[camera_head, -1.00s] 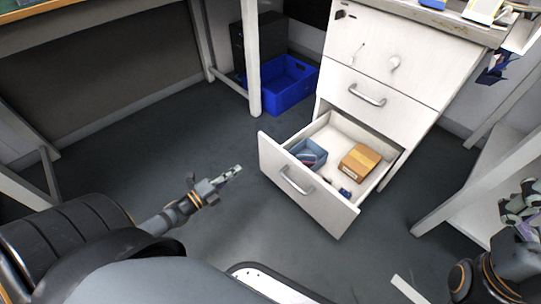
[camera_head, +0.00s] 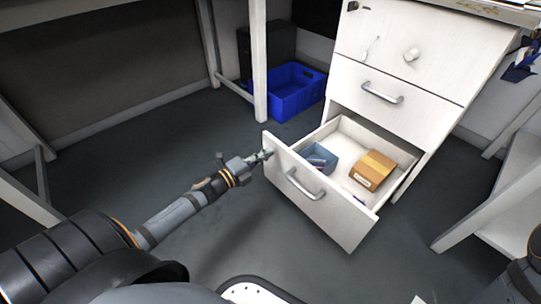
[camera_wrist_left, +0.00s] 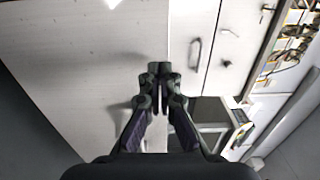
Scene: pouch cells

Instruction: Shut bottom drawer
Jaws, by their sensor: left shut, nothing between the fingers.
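The white bottom drawer (camera_head: 312,212) of the cabinet stands pulled out, with a grey bar handle (camera_head: 304,186) on its front. Inside lie a blue-grey bin (camera_head: 318,158) and a brown cardboard box (camera_head: 373,170). My left gripper (camera_head: 268,154) is shut and empty at the left end of the drawer front, close to its upper edge; I cannot tell whether it touches. In the left wrist view the shut fingers (camera_wrist_left: 160,70) show before white panels. In the head view a dark part of my right arm is at the lower right edge; its gripper is out of view.
The white cabinet (camera_head: 385,60) has a closed drawer (camera_head: 400,97) above the open one. A blue crate (camera_head: 292,95) stands on the floor behind, beside a table leg (camera_head: 258,60). A white shelf frame (camera_head: 480,210) is at right. Dark floor lies clear left of the drawer.

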